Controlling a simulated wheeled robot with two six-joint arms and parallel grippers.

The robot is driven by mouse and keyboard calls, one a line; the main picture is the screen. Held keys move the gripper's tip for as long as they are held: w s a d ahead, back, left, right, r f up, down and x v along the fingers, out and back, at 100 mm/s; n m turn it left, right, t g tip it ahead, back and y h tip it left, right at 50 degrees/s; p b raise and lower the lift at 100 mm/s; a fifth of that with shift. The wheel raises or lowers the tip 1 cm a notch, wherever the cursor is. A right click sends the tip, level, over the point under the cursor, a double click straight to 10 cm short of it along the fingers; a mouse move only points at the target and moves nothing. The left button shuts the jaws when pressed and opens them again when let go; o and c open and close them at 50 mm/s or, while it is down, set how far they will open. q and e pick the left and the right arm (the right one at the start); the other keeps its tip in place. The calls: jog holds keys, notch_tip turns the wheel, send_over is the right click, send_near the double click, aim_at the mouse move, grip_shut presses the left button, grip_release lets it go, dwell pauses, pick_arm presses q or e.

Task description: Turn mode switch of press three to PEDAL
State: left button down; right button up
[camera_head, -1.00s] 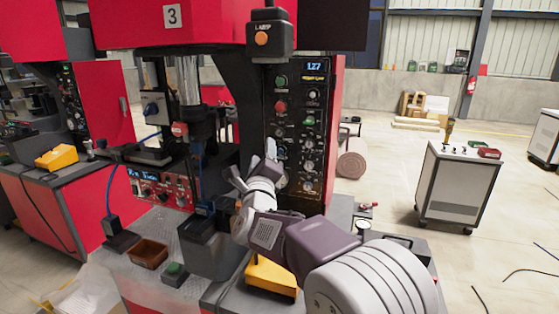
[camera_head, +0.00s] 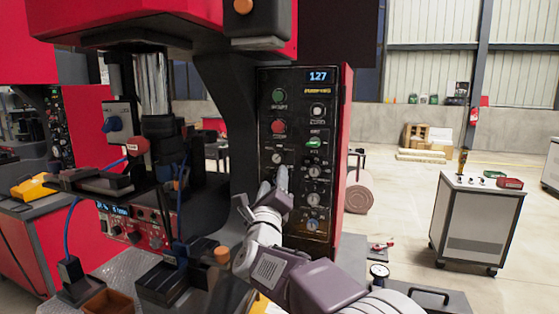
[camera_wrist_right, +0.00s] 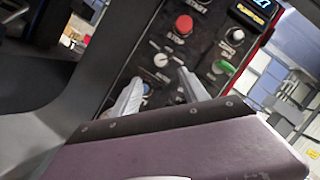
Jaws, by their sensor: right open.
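The black control panel (camera_head: 297,110) of the red press stands upright ahead of my right gripper (camera_head: 273,190). It carries a green button (camera_head: 278,96), a red button (camera_head: 278,127) and several rotary knobs, among them an upper left knob (camera_head: 277,157) and a bottom knob (camera_head: 312,224). The labels are too small to read, so I cannot tell which is the mode switch. My right gripper is open and empty in front of the panel's lower left part. In the right wrist view its fingers (camera_wrist_right: 160,93) point at the panel, below a pale knob (camera_wrist_right: 161,60). My left gripper is not in view.
A black press column (camera_head: 228,120) rises left of the panel. A black control head (camera_head: 257,22) overhangs above. A small gauge (camera_head: 379,271) stands at lower right. A white cart (camera_head: 473,222) stands farther right, with open floor between.

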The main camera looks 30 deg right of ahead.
aim_at(277, 160)
jog(key=p+x, duration=0.2)
jog(key=x, duration=0.5)
jog(key=shift+w+d+r, duration=0.15)
jog(key=shift+w+r, duration=0.1)
jog(key=shift+w+d+r, duration=0.25)
jog(key=shift+w+d, duration=0.05)
jog(key=shift+w, duration=0.1)
jog(key=shift+c, duration=0.3)
grip_shut()
